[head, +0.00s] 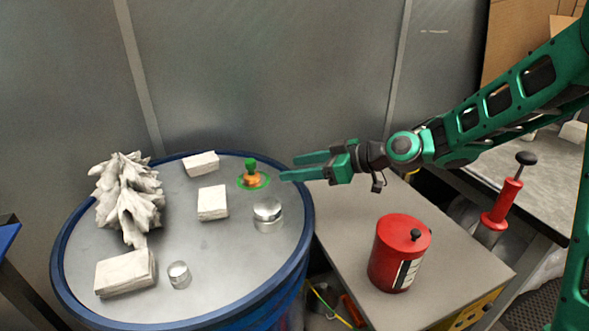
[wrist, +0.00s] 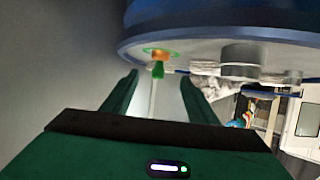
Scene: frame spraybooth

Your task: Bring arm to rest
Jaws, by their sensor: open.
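My gripper (head: 283,167) is at the end of my green arm, which reaches in from the right in the head view. Its two green fingers are apart with nothing between them, and they point left over the right rim of a blue drum (head: 307,232). In the wrist view my gripper (wrist: 158,85) also shows open. A small orange and green item (head: 252,177) stands on the drum's grey top, just beyond the fingertips and apart from them. It also shows in the wrist view (wrist: 158,66), beyond the fingers.
The drum top also holds a crumpled whitish piece (head: 128,195), several pale blocks (head: 125,272) and metal cylinders (head: 268,213). A red canister (head: 397,258) stands on a grey box (head: 465,262) below my arm. A red-handled tool (head: 502,205) stands at right. A grey wall is behind.

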